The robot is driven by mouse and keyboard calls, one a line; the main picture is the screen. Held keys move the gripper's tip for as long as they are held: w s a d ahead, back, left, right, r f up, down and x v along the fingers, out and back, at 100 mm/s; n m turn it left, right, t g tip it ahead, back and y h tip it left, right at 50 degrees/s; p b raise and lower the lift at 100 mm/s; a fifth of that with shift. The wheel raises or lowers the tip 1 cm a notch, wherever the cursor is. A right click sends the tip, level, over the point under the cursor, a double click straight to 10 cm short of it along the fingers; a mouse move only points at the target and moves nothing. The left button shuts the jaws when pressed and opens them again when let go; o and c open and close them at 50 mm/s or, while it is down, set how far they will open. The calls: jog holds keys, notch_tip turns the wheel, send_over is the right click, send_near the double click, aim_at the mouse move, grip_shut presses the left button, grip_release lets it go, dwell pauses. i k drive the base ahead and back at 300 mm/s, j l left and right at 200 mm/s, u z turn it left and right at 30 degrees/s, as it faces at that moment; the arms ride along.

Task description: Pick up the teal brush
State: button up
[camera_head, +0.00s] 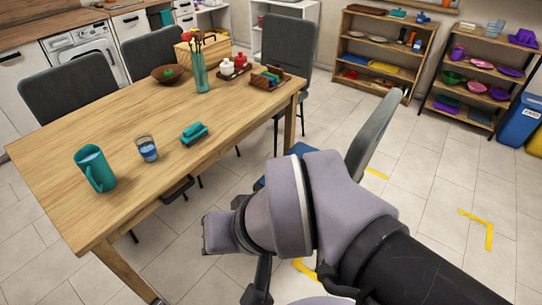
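The teal brush (195,133) lies on the wooden table (105,125), near its right-hand long edge. It is a small block with a rounded upper part. Nothing covers it. My arm reaches in from the lower right, and its grey end (218,236) is off the table's right side, apart from the brush and nearer to the camera. I cannot make out the fingers or anything held in them.
A teal jug (95,169) and a glass with blue liquid (148,149) stand left of the brush. A teal vase (200,75), brown bowl (169,74) and wooden tray (267,80) are farther back. Chairs surround the table; one (374,135) is behind my arm.

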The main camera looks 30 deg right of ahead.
aim_at(192, 134)
jog(key=i+l+u, duration=0.3)
jog(key=i+l, duration=0.15)
jog(key=i, duration=0.4)
jog(key=i+l+u, duration=0.3)
jog(key=i+l, duration=0.35)
jog(key=i, duration=0.15)
